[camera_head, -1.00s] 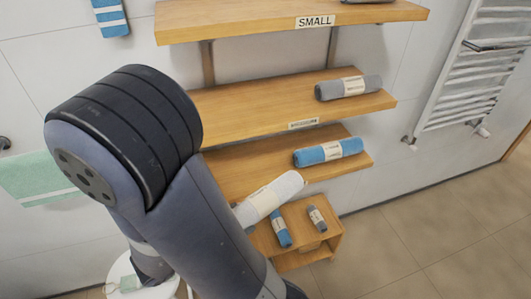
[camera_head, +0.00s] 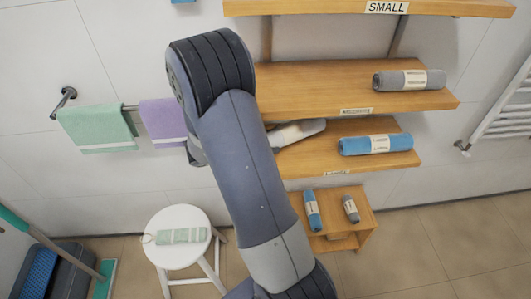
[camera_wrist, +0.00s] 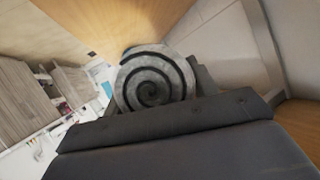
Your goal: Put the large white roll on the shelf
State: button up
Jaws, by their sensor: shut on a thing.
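The large white roll (camera_head: 298,132) shows partly from behind my arm in the head view, with a pale band around it. It lies at the left part of the lowest wall shelf (camera_head: 300,167), close to or over its board; I cannot tell whether it touches. In the wrist view the roll (camera_wrist: 152,85) shows end-on as a grey-white spiral. My gripper (camera_wrist: 165,108) is shut on it, with its dark jaws around the near part. In the head view my gripper is hidden behind my arm.
A blue roll (camera_head: 376,145) lies at the right of the lowest shelf. A grey roll (camera_head: 409,79) lies on the middle shelf (camera_head: 300,90). The top shelf (camera_head: 300,7) is labelled SMALL. Below, a small wooden stand (camera_head: 352,230) holds small blue and grey rolls. A white stool (camera_head: 180,220) stands left.

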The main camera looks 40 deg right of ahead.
jog(key=shift+w+f, duration=0.1)
jog(key=shift+f, duration=2.8)
jog(key=shift+f, duration=0.1)
jog(key=o, duration=1.2)
jog(key=shift+a+r, duration=0.2)
jog(key=v, duration=1.1)
jog(key=shift+a, duration=0.25)
jog(key=shift+r, duration=0.1)
